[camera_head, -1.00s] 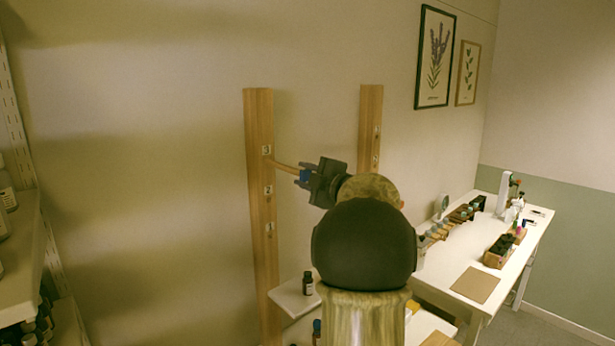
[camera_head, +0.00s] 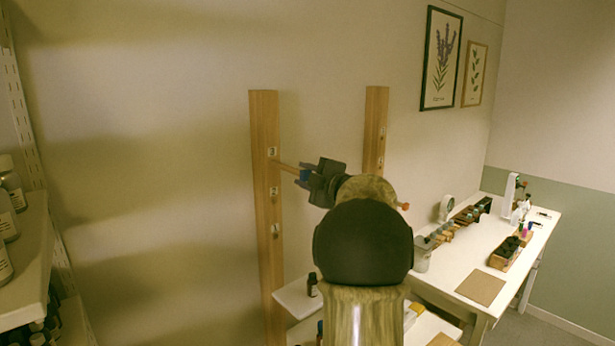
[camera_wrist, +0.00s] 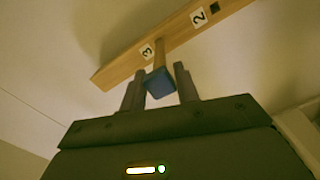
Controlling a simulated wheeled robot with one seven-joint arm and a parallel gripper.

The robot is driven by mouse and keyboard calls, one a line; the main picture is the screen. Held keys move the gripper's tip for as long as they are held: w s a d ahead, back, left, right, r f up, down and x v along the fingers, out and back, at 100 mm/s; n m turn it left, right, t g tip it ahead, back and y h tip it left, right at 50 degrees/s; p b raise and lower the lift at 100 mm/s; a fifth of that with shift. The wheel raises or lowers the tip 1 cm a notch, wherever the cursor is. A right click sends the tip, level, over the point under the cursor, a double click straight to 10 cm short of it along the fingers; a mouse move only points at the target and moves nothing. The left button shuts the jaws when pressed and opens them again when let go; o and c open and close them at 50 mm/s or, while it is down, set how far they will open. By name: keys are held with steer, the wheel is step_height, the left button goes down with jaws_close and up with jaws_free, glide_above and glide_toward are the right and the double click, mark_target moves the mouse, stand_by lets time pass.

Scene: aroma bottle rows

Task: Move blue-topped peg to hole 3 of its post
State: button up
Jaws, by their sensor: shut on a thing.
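The blue-topped peg (camera_wrist: 159,83) is held between the fingers of my gripper (camera_wrist: 160,90) in the wrist view. Its wooden shaft points at the post (camera_wrist: 125,69), by the label 3. In the head view the peg (camera_head: 287,165) is nearly level and its tip meets the left wooden post (camera_head: 265,215) near label 3. The hole at label 3 is hidden by the shaft, so I cannot tell how deep the tip is. My gripper (camera_head: 308,177) is right of the post. An empty dark hole (camera_wrist: 215,8) shows beside label 2.
A second wooden post (camera_head: 375,130) stands to the right behind my arm. A small shelf (camera_head: 295,296) with a dark bottle (camera_head: 312,284) is below. Shelving (camera_head: 35,240) is at the left edge and a white table (camera_head: 470,275) at the right.

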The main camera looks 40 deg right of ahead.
steer(key=shift+w+a, duration=0.1)
steer(key=shift+w, duration=0.45)
steer(key=o, duration=1.1)
steer(key=shift+w, duration=0.1)
steer(key=shift+c, duration=0.2)
steer(key=s+d+b, duration=0.1)
steer(key=s+b, duration=0.5)
steer(key=s, duration=1.1)
steer(key=shift+s, duration=0.25)
steer(key=shift+w, duration=0.15)
